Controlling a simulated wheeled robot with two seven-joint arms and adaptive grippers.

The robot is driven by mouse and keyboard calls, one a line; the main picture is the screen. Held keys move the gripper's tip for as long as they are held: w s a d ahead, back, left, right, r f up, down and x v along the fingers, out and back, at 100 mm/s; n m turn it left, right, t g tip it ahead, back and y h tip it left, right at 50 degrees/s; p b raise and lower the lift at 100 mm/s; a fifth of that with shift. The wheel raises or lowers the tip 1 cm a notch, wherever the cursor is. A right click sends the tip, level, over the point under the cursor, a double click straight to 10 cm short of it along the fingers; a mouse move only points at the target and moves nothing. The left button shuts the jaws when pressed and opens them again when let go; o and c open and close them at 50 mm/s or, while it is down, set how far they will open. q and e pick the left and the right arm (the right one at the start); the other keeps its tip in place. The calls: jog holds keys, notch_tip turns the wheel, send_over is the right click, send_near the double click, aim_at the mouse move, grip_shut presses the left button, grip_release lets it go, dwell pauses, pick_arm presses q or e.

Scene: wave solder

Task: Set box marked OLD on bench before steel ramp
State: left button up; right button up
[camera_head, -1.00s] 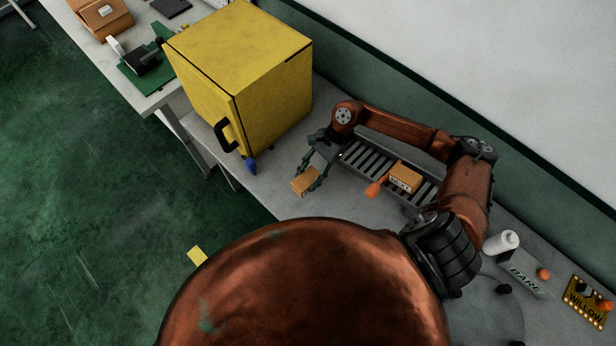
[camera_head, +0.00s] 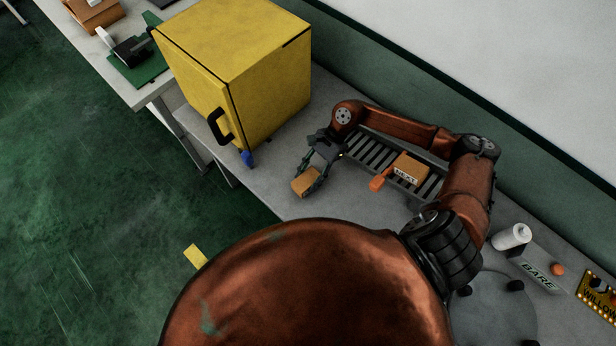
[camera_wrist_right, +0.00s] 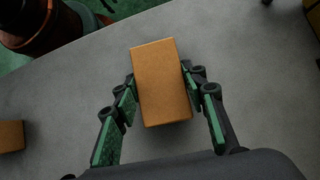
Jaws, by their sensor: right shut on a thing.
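My right gripper (camera_head: 311,180) is shut on a small brown box (camera_head: 304,184), gripping it by two opposite sides. In the right wrist view the box (camera_wrist_right: 162,82) sits between the green-padded fingers, over the grey bench; whether it touches the surface I cannot tell. No marking shows on its visible faces. The steel ramp (camera_head: 366,151), a slatted rack, lies to the right of the held box, partly behind my right arm. A second brown box (camera_head: 411,168) with a label reading NEXT sits on the ramp. My left gripper is not in view.
A yellow cabinet (camera_head: 268,95) with a black handle stands left of the ramp on the bench (camera_head: 262,187). An orange piece (camera_head: 378,183) sticks out at the ramp's side. A white bottle (camera_head: 512,236) and a BARE sign (camera_head: 538,276) are at the right.

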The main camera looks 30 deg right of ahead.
jog(key=shift+f+b, duration=0.45)
dwell(0.3)
jog(key=o, duration=1.6)
jog(key=shift+o, duration=0.2)
jog(key=v, duration=1.2)
